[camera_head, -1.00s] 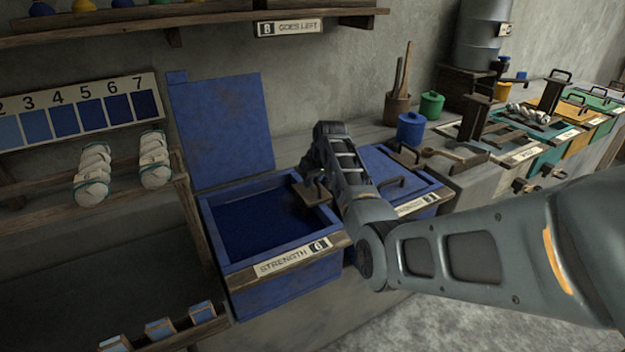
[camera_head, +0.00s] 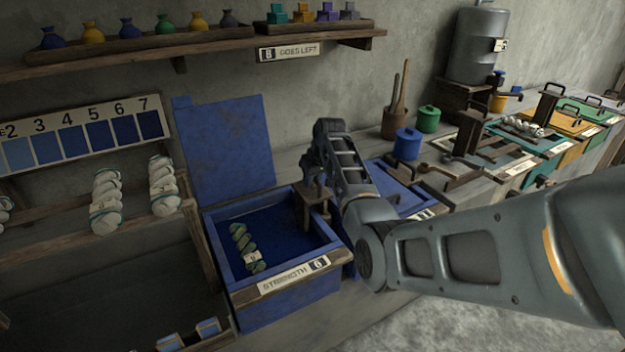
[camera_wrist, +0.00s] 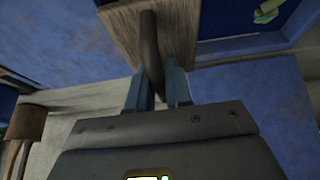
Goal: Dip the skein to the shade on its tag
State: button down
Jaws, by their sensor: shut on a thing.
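The skein (camera_head: 244,246) lies inside the open blue vat (camera_head: 291,303), near its left side. It looks greenish with a pale tag (camera_head: 251,258) too small to read. The vat's front label reads strength 6. My gripper (camera_head: 311,180) is at the vat's right side, shut on the dark handle of a wooden piece (camera_head: 314,208) standing inside the vat. In the wrist view, my fingers (camera_wrist: 154,88) close around the curved handle (camera_wrist: 149,45) on a wooden board (camera_wrist: 178,22). Part of the skein shows in that view's upper right corner (camera_wrist: 268,12).
A shade board (camera_head: 85,134) with numbered blues hangs at the left above pale skeins (camera_head: 107,202) on a rack. The blue lid (camera_head: 225,150) stands open behind the vat. Pots, a lidded blue vat and more coloured vats line the right. A shelf runs above.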

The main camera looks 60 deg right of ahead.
jog(key=r+p, duration=0.1)
jog(key=r, duration=0.2)
jog(key=r+p, duration=0.1)
jog(key=r, duration=0.1)
jog(key=shift+w+r+p, duration=0.25)
jog(key=shift+p, duration=0.05)
jog(key=shift+r, duration=2.75)
grip_release()
jog(key=shift+s+f, duration=0.15)
jog(key=shift+f, duration=0.1)
notch_tip(320, 180, up, 7)
